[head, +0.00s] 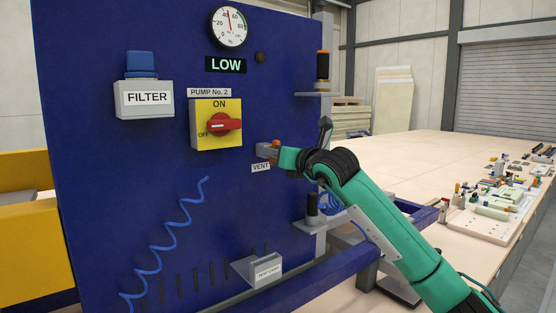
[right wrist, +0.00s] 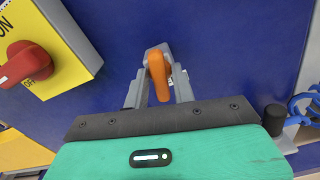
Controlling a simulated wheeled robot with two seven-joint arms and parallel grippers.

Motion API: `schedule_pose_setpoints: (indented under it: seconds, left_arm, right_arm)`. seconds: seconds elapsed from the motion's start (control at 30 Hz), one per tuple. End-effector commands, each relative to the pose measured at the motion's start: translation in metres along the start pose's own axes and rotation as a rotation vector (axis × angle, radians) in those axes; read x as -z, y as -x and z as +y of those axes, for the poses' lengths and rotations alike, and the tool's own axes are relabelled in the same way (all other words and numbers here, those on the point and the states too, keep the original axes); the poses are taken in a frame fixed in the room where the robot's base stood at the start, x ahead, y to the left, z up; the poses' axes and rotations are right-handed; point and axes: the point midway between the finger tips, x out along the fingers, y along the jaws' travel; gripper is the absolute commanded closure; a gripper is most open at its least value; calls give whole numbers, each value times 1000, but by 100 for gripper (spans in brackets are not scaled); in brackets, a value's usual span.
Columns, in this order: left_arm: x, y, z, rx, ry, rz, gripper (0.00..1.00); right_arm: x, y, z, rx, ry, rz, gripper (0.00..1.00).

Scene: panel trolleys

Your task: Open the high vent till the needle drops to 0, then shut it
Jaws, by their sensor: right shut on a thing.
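A round white gauge (head: 229,27) at the top of the blue panel has its needle pointing nearly straight up, close to the 40 mark. The sign under it reads LOW (head: 226,65). A small grey vent valve sits lower right on the panel, above its VENT label (head: 261,168). Its orange handle (right wrist: 158,78) shows between my fingers in the right wrist view. My right gripper (head: 273,149) is at the valve and shut on this handle; in the head view the hand partly hides it. My left gripper is out of view.
On the panel are a red pump switch (head: 225,124) on a yellow plate, left of the vent, and a FILTER box (head: 144,98). A blue coiled hose (head: 165,240) hangs lower left. A test card holder (head: 262,270) is below. A cluttered workbench (head: 420,155) stands behind at right.

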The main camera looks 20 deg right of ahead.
Motion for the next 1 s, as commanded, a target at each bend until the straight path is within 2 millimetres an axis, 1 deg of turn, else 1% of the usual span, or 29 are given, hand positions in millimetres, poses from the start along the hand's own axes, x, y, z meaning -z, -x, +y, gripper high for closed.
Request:
schedule_pose_setpoints:
  seconds: [0.2,0.23,0.27,0.57,0.67,0.83,0.9,1.0]
  left_arm:
    - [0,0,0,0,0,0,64]
    - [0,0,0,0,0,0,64]
    - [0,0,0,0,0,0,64]
    - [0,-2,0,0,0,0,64]
    - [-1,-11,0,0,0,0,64]
    - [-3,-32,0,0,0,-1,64]
    - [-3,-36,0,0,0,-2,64]
    - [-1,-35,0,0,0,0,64]
  right_arm:
    - [2,-1,0,0,5,6,98]
    - [2,-1,0,0,4,6,70]
    - [2,-1,0,0,4,5,65]
    - [2,1,0,0,3,2,65]
    - [4,7,0,-2,3,1,65]
    - [6,25,-1,-1,4,-2,65]
    - [7,30,-2,0,3,1,65]
    - [6,30,-1,0,3,2,65]
